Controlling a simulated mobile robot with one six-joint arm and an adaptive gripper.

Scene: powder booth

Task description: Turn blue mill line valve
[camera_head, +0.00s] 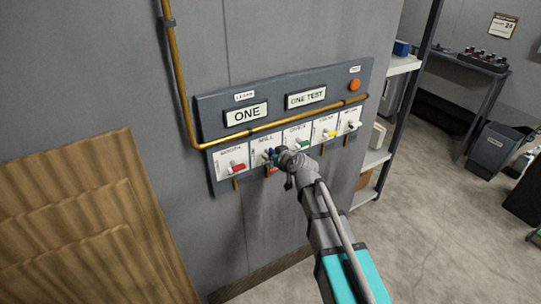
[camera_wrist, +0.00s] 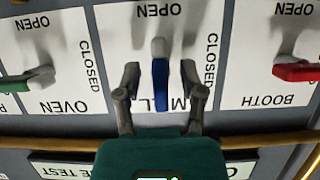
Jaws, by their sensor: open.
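The blue mill valve lever (camera_wrist: 160,84) sits in the middle of the wrist view, on a white plate marked MILL, OPEN and CLOSED. It runs up and down in that picture, with its grey stem end toward OPEN. My gripper (camera_wrist: 160,78) is open, with one finger on each side of the lever and a visible gap at both sides. In the head view my gripper (camera_head: 275,158) is at the second plate from the left and hides most of the blue lever.
A red booth lever (camera_wrist: 297,72) and a green oven lever (camera_wrist: 18,83) lie sideways on the neighbouring plates. A yellow pipe (camera_head: 262,129) crosses the panel (camera_head: 212,105) above the valves. A shelf (camera_head: 401,66) stands right; a brown corrugated panel (camera_head: 90,225) is left.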

